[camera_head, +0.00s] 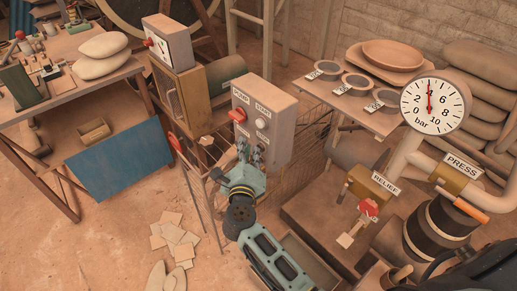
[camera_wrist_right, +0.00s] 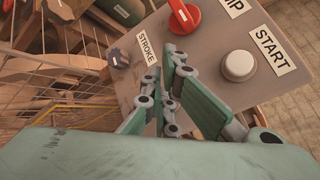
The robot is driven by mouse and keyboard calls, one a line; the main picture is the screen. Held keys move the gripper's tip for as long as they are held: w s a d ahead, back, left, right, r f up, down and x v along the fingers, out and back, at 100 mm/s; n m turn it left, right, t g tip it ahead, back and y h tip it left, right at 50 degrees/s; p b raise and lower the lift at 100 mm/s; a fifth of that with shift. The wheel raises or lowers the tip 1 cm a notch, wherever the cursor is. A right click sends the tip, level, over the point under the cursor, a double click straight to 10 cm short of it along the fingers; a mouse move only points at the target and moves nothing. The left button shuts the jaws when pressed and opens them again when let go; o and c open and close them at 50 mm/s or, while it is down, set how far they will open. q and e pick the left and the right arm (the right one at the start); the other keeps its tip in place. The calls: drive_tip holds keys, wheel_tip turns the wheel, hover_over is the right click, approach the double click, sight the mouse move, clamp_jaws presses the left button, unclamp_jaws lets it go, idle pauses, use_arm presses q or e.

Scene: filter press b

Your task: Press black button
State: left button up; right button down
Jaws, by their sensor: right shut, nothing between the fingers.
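The control box (camera_head: 278,110) is a grey panel on a post in the middle of the head view. My right gripper (camera_head: 249,148) is shut and empty, low in front of the panel. In the wrist view its fingertips (camera_wrist_right: 172,62) are to the right of the black button, nearer the red switch (camera_wrist_right: 185,17). Contact with the panel cannot be told. My left gripper is out of view.
A pale START button (camera_wrist_right: 239,66) is close on the panel. A wire cage (camera_head: 312,163) stands by the box. The pressure gauge (camera_head: 450,107), PRESS valve and RELIEF valve with a red knob (camera_head: 369,208) are at right. A workbench (camera_head: 68,90) is at left.

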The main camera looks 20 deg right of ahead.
idle(0.5)
drive_tip(key=shift+s+a, duration=0.3)
drive_tip(key=shift+a, duration=0.45)
drive_tip(key=shift+a, duration=0.1)
